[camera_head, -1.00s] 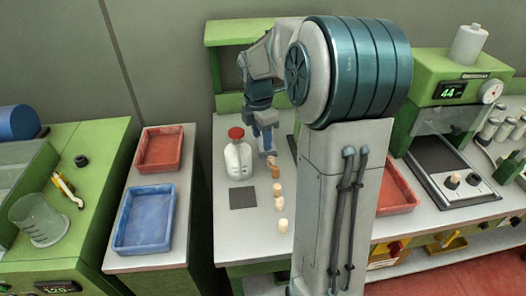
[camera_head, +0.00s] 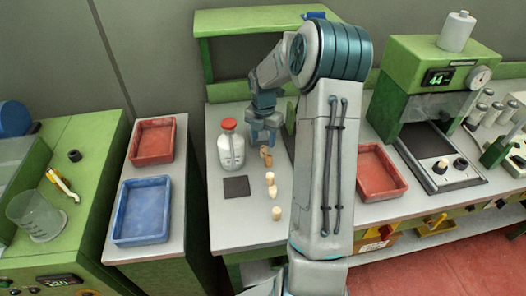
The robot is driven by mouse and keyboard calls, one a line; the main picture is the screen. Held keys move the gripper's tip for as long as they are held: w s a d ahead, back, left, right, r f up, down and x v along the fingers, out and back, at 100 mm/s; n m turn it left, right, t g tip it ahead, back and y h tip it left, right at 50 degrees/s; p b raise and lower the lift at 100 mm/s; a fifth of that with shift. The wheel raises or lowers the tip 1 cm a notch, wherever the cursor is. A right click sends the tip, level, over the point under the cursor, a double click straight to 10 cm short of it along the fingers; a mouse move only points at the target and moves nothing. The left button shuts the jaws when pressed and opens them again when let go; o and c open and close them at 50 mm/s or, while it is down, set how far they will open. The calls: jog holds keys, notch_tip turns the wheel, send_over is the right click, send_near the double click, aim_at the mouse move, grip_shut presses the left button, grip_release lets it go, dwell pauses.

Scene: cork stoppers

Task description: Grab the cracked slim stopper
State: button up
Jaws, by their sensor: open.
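Several small cork stoppers stand in a row on the white bench top (camera_head: 235,232). The nearest is a pale stopper (camera_head: 276,213); behind it are another pale stopper (camera_head: 272,191), a light one (camera_head: 270,178) and browner ones (camera_head: 267,160) at the far end. They are too small for me to tell which is cracked or slim. My gripper (camera_head: 265,142) points down just beyond the far end of the row, close to the brown stoppers. It is open, and I see nothing held. Its exact height above the bench is unclear.
A white bottle with a red cap (camera_head: 231,151) stands just left of the row, near my gripper. A dark square (camera_head: 236,187) lies beside the stoppers. A red tray (camera_head: 381,172) is right of my arm; blue (camera_head: 142,211) and red (camera_head: 153,141) trays are at left.

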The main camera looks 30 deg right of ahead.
aim_at(263, 147)
jog(key=shift+s+a+f+p, duration=0.15)
jog(key=shift+f+p, duration=0.4)
jog(key=shift+f, duration=2.1)
grip_shut()
